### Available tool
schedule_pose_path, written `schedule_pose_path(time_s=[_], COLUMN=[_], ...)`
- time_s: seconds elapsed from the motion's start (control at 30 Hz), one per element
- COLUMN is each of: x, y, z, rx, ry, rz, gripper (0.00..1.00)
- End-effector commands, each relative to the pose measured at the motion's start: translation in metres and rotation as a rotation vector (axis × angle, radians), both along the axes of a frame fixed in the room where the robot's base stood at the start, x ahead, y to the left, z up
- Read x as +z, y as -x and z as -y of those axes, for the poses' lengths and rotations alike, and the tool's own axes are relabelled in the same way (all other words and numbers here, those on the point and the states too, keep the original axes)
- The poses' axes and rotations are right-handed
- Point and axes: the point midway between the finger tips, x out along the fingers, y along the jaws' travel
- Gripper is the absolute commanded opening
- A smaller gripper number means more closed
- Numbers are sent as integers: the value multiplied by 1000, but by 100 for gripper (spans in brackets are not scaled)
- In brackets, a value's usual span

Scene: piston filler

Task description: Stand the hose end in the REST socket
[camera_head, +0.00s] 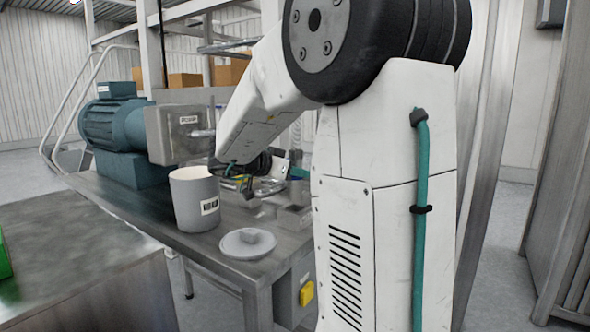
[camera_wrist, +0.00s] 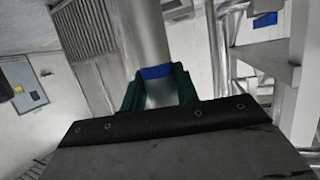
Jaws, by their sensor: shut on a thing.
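In the wrist view, the green fingers of my gripper (camera_wrist: 157,82) are shut on the hose end (camera_wrist: 152,40), a pale grey tube with a blue band. In the head view my gripper (camera_head: 292,168) is above the right part of the metal table, mostly hidden by my arm. A pale ribbed hose shows faintly beside it (camera_head: 297,132). A socket-like dark fitting (camera_head: 293,208) is on the table below; I cannot read a REST label, so I cannot tell whether it is the REST socket. The hose end appears clear of the tabletop.
A grey labelled pot (camera_head: 193,200) and a round grey lid (camera_head: 247,243) stand on the metal table (camera_head: 140,212). A teal motor (camera_head: 115,125) with a grey labelled box (camera_head: 178,134) stands behind. A bench (camera_head: 70,262) is at the front left.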

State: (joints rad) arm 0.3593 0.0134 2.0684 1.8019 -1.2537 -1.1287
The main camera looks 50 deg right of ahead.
Motion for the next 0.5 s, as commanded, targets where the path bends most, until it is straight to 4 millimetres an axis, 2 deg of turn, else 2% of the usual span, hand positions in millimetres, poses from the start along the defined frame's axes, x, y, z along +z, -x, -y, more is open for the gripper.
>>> schedule_pose_path(time_s=[0.5], x=[-2], y=[0], z=[-3], rx=[0], ry=[1], rz=[0], gripper=[0])
